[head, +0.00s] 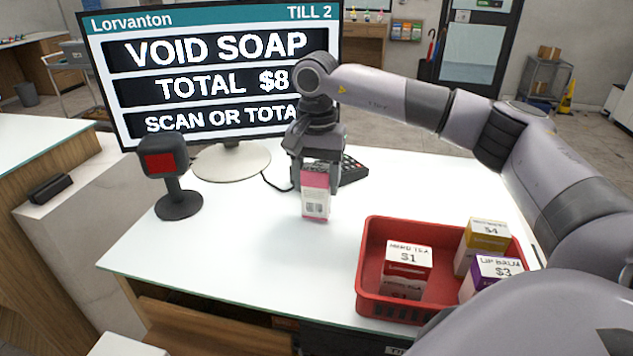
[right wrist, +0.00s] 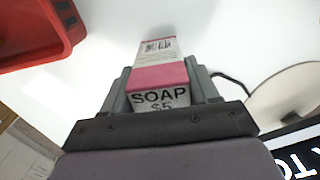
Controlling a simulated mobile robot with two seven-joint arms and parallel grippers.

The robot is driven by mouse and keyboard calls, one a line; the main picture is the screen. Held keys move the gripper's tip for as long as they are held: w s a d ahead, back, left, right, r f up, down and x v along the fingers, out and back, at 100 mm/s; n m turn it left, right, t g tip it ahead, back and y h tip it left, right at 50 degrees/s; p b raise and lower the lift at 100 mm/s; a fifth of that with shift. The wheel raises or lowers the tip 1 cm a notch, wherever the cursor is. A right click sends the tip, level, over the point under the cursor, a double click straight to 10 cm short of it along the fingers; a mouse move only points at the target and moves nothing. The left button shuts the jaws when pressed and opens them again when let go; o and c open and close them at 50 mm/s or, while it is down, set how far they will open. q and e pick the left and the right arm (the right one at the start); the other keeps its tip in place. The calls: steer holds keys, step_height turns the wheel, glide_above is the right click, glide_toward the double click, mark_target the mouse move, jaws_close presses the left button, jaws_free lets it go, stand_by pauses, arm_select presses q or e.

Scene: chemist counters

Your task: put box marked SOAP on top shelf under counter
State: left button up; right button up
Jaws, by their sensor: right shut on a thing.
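The box marked SOAP (head: 315,205) is white and pink. My right gripper (head: 316,178) is shut on it over the middle of the white counter, pointing down. In the right wrist view the box (right wrist: 160,76) sits between the two fingers, with SOAP and $5 readable on the end towards the palm. I cannot tell whether its lower end touches the counter. A wooden shelf (head: 205,325) shows below the counter's front edge at left; most of the space under the counter is hidden. My left gripper is out of view.
A red basket (head: 366,262) with several priced boxes stands on the counter at right. A scanner (head: 164,165) stands at left, and a large till screen (head: 215,65) reading VOID SOAP stands behind. A dark keypad (head: 353,170) lies behind the gripper. The counter's front left is clear.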

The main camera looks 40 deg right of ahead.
steer(key=shift+f, duration=0.6)
steer(key=o, duration=1.1)
steer(key=shift+f, duration=0.15)
